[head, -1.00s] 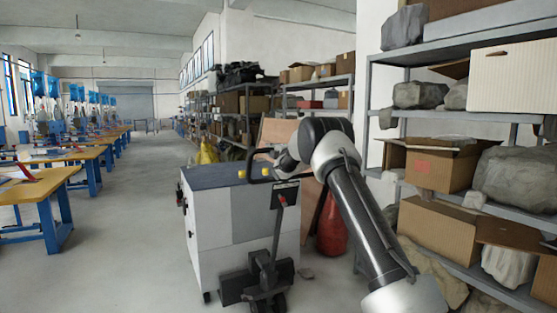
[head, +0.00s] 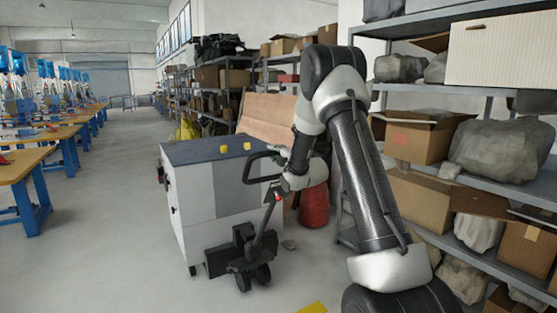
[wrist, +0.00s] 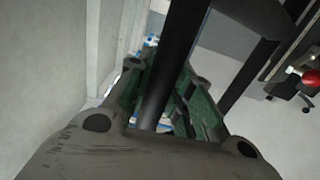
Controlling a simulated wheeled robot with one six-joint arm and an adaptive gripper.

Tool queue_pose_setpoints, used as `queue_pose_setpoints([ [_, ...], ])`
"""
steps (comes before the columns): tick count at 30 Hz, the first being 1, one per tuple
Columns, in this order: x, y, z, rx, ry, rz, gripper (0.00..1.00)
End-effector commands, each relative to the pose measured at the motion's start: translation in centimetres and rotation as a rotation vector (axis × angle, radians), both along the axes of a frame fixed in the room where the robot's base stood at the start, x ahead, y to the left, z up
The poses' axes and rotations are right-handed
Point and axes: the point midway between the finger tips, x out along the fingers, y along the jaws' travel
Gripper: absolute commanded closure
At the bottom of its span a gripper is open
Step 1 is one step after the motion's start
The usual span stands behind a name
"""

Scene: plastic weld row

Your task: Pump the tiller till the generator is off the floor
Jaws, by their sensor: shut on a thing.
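The generator (head: 235,195) is a white and grey cabinet with a dark blue top, left of centre in the head view. A black pallet-truck base (head: 240,262) with wheels stands at its near side. The tiller (head: 262,222) rises from that base, leaning right, with a black loop handle and a red lever. My gripper (head: 281,178) is at the handle, which it partly hides. In the wrist view my gripper (wrist: 160,88) has its green-padded fingers closed around a black bar of the tiller (wrist: 177,55). I cannot tell whether the generator's casters touch the floor.
Shelves with boxes and rocks (head: 415,195) stand close on the right, beside my arm. A red sack (head: 314,206) stands behind my gripper. Blue-legged tables (head: 30,185) line the left. The aisle floor between (head: 110,220) is clear.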

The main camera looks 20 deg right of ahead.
Motion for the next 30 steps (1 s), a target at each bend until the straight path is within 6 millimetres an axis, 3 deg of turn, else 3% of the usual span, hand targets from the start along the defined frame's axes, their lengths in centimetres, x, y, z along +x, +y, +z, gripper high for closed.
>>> queue_pose_setpoints([
  [1,-1.3,0.0,-2.3,0.001,0.039,0.0,1.0],
  [10,-4.3,-0.3,-4.3,0.002,0.04,0.0,1.0],
  [24,-14.0,-1.2,-11.8,0.003,0.039,0.0,1.0],
  [30,-15.5,-1.2,-13.0,0.003,0.037,0.001,1.0],
])
